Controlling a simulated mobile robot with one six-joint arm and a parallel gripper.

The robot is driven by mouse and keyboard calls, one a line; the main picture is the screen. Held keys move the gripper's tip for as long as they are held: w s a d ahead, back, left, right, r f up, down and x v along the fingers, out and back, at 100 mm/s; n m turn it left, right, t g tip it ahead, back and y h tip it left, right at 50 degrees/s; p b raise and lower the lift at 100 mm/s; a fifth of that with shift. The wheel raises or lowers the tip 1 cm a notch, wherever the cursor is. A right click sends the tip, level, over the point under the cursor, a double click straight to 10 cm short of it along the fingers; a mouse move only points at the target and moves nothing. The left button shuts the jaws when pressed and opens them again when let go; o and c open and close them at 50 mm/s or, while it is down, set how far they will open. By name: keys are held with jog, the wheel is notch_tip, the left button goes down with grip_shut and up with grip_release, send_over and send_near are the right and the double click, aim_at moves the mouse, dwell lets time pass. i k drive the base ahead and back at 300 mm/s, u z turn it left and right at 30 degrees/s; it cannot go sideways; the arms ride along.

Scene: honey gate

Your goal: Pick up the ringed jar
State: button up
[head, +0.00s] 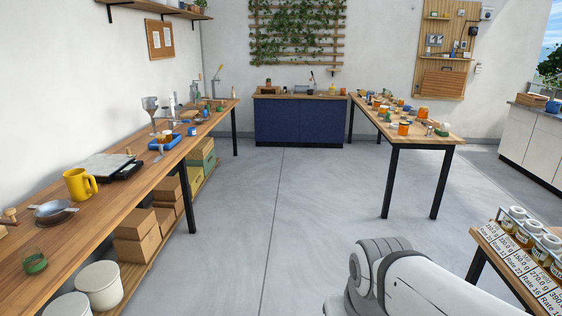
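Several small glass jars with amber contents and pale lids stand in a row on a wooden table at the right edge; the nearest group includes one jar (526,233) near the middle of the row. I cannot tell which jar is ringed; no clear ring shows on any of them at this size. White cards (518,258) with printed weights and rates lie in front of the jars. My white arm link shows at the bottom, left of that table. My gripper is not in view.
A long wooden workbench (107,205) with tools and a yellow mug (80,184) runs along the left. A second table (440,141) with small items stands at the back right. A blue cabinet (300,122) stands at the back. The grey floor (290,200) between is clear.

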aim_at(403, 128)
jog(key=u, duration=0.05)
jog(key=i, duration=4.8)
jog(key=z, duration=0.2)
jog(key=i, duration=1.55)
jog(key=z, duration=0.5)
jog(key=i, duration=1.6)
jog(key=z, duration=1.25)
jog(key=i, duration=1.5)
jog(key=z, duration=1.1)
jog(key=i, duration=0.85)
jog(key=z, duration=0.2)
jog(key=k, duration=0.45)
